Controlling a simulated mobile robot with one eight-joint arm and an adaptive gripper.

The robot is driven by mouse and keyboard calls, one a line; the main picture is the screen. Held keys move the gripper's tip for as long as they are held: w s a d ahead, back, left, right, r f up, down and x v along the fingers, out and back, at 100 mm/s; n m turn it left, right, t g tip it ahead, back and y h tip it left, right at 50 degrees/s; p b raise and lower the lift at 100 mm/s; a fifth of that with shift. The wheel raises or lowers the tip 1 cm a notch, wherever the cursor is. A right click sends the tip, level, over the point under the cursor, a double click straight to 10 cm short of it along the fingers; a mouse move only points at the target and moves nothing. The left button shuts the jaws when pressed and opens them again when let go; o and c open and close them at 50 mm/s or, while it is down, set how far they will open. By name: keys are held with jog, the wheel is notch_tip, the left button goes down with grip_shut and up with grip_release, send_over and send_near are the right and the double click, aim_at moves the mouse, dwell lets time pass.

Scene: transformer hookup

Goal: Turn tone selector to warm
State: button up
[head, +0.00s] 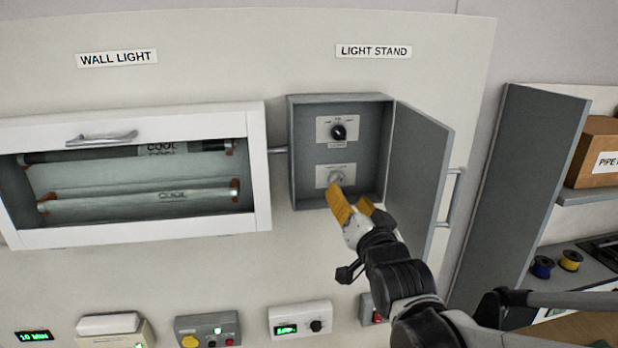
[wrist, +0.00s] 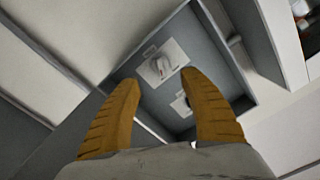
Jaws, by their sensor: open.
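The open grey box (head: 301,150) under the LIGHT STAND label holds two knobs on white plates. The upper knob (head: 339,132) is black; the lower knob (head: 336,177) is pale. The plates' print is too small to read, so I cannot tell which is the tone selector or where it points. My gripper (head: 350,197) is open, with yellow fingers at the box's lower part, just below the pale knob. In the wrist view, the pale knob (wrist: 161,63) shows between and beyond the fingertips (wrist: 158,80), apparently untouched. The dark knob (wrist: 186,101) also shows between the fingers.
The box's door (head: 416,165) stands open on the right, close to my arm. A wall light case (head: 258,165) with tubes is on the left. Several small devices, including a white timer-like unit (head: 300,319), line the panel below. A shelf (head: 585,196) is at far right.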

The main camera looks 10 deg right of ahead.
aim_at(339, 183)
jog(key=w+p, duration=0.1)
jog(key=w, duration=0.7)
jog(key=shift+s, duration=0.1)
jog(key=shift+c, duration=0.5)
grip_shut()
